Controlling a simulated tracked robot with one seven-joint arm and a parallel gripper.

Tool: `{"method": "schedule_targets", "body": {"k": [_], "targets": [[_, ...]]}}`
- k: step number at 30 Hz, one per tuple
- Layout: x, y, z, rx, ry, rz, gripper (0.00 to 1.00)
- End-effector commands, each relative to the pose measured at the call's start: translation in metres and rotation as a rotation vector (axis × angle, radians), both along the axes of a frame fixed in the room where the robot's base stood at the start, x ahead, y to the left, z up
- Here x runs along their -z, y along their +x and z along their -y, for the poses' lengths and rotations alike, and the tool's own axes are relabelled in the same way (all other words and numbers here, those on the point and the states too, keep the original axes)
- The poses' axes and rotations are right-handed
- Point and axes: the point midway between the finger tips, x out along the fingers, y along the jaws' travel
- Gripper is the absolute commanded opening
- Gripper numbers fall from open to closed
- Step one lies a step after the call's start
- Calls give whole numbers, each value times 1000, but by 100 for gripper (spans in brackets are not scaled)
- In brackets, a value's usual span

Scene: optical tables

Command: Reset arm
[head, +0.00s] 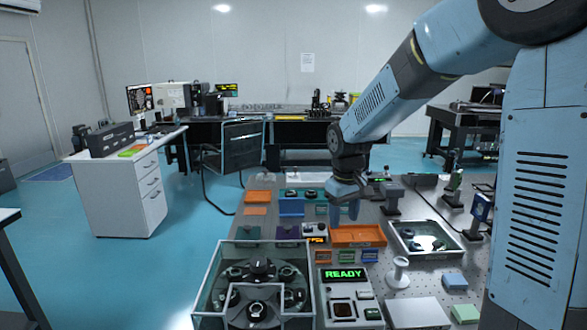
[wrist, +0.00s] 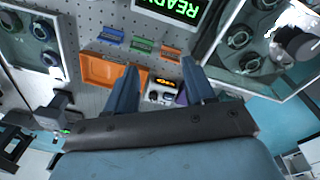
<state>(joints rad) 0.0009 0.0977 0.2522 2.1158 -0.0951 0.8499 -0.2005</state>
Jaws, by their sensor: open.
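My blue arm reaches in from the right in the head view. My gripper (head: 345,208) hangs fingers down over the optical table (head: 400,226), above and beside an orange tray (head: 358,237). In the wrist view my gripper (wrist: 160,82) shows two blue fingers spread wide apart with nothing between them. The orange tray (wrist: 98,72) lies beyond the left finger there. A small white device with an amber display (wrist: 163,90) shows between the fingers, below them on the table.
A glass-walled enclosure with round black parts (head: 207,278) stands front left. A device reading READY (head: 343,275) is beside it. A clear-walled tray (head: 440,252), a white spool-shaped post (head: 399,272) and blue-faced mount (head: 481,207) stand right. Desks are behind, with open blue floor at left.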

Motion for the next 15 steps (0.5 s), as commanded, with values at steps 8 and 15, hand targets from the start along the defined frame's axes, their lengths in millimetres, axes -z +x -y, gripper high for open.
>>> {"method": "schedule_targets", "body": {"k": [8, 15], "targets": [[-52, -51, 31, 114, 1, 97, 54], [-85, -100, 55, 216, 22, 181, 54]]}}
